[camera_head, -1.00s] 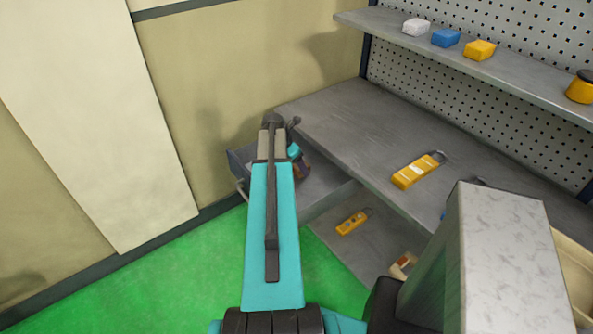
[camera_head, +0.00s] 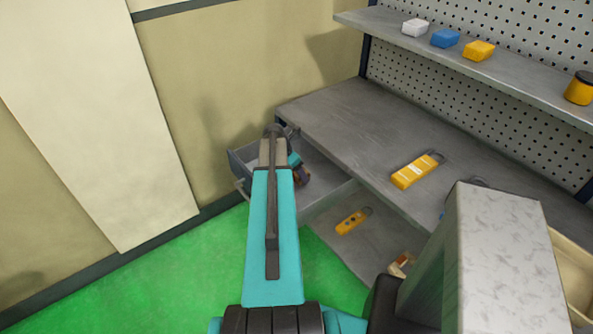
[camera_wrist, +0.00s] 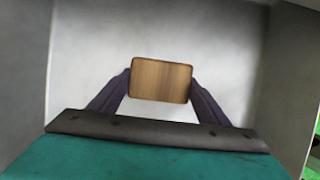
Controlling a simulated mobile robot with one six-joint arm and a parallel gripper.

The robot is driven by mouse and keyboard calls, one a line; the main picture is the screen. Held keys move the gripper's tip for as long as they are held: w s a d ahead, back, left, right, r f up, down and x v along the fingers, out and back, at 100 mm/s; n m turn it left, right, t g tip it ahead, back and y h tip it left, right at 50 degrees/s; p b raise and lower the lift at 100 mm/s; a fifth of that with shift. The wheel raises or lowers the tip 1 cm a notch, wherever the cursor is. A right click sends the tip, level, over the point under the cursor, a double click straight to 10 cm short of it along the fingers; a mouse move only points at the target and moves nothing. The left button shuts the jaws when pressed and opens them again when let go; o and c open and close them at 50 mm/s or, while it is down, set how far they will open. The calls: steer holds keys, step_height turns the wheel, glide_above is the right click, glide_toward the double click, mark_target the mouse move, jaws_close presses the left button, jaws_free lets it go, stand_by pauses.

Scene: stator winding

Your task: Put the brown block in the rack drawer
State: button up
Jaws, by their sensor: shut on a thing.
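The brown block (camera_wrist: 160,81) shows in the wrist view as a wood-grained rectangle between the two dark fingers of my gripper (camera_wrist: 161,85). My gripper is shut on it. Grey drawer walls and a pale floor (camera_wrist: 90,60) surround the block in that view; I cannot tell whether the block touches the floor. In the head view the rack drawer (camera_head: 240,160) is pulled out below the worktop's left end. My gripper (camera_head: 301,177) is over or inside the drawer there, partly hidden by my arm.
The grey worktop (camera_head: 350,125) lies just right of the drawer, with a yellow tool (camera_head: 414,172) on it. Another yellow tool (camera_head: 352,221) lies on the lower shelf. The upper shelf holds white, blue and yellow blocks (camera_head: 479,50). A wall stands behind the drawer.

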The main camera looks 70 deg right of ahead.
steer(key=shift+f, duration=0.15)
steer(key=o, duration=1.2)
steer(key=shift+b+v, duration=1.2)
steer(key=shift+v, duration=5)
